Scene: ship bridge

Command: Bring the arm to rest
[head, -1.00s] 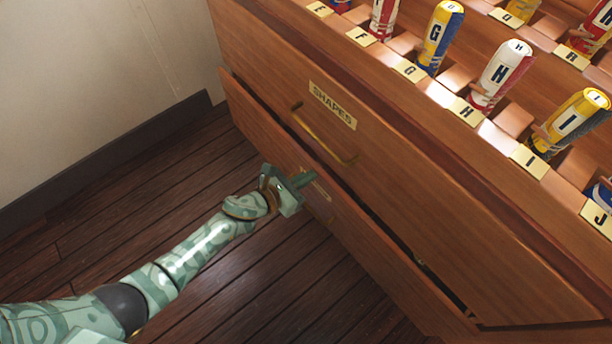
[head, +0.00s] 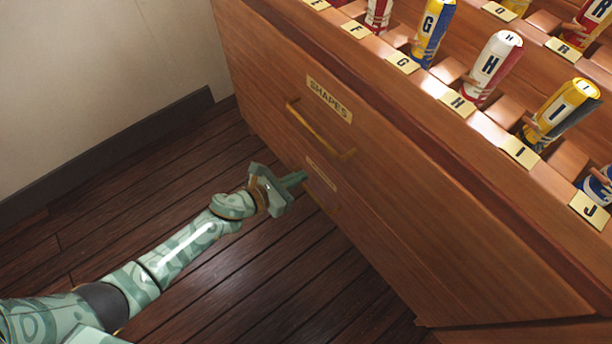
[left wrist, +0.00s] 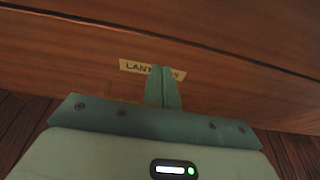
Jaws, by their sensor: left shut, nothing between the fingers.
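My left arm comes in from the left, and its green gripper (head: 296,179) is in front of the lower drawer (head: 365,220) of the wooden cabinet. The two fingers are shut together with nothing between them, and they also show in the left wrist view (left wrist: 163,86). Their tips are close to the drawer front; I cannot tell whether they touch it. The drawer's label (left wrist: 140,67) begins "LANT", and the fingers hide part of it. The lower drawer looks flush with the cabinet front. My right gripper is not in view.
On top, lettered flag rolls stand in slots, such as the H roll (head: 491,68) and I roll (head: 560,112).

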